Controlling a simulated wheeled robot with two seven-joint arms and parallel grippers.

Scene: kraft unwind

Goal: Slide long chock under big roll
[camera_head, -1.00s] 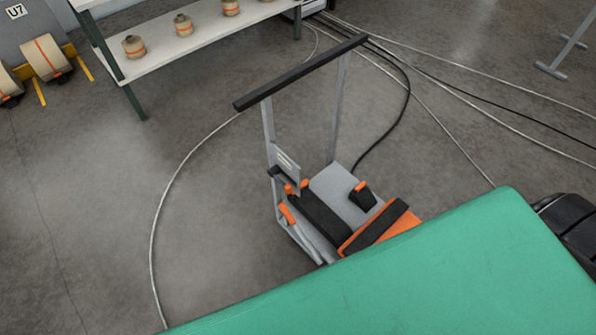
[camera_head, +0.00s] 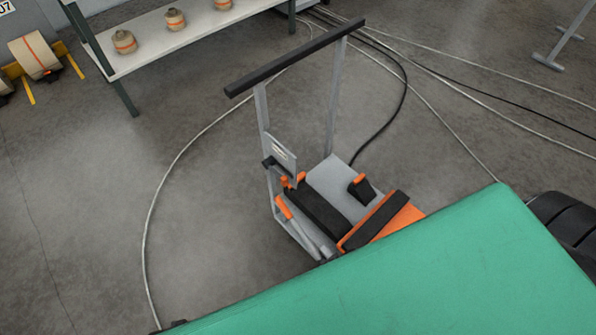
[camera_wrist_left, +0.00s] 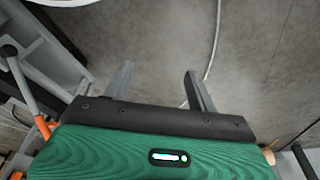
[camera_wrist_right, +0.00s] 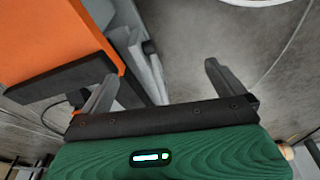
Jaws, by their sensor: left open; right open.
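No object is clearly the long chock or the big roll. A grey cart (camera_head: 329,170) in the head view carries a long black bar (camera_head: 316,207), an orange block with a black strip (camera_head: 382,222) and a small black wedge with an orange top (camera_head: 361,188). A brown roll with an orange band (camera_head: 36,55) sits on yellow rests at far left. My left gripper (camera_wrist_left: 158,70) is open and empty, with bare floor between its fingers. My right gripper (camera_wrist_right: 160,72) is open and empty; an orange, black-edged object (camera_wrist_right: 45,38) is at upper left there.
A pale shelf (camera_head: 170,36) with small brown rolls stands at the back left. The cart has a tall black handlebar (camera_head: 295,57). White and black cables (camera_head: 470,90) lie on the floor at the right. The floor left of the cart is open apart from a looping cable.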

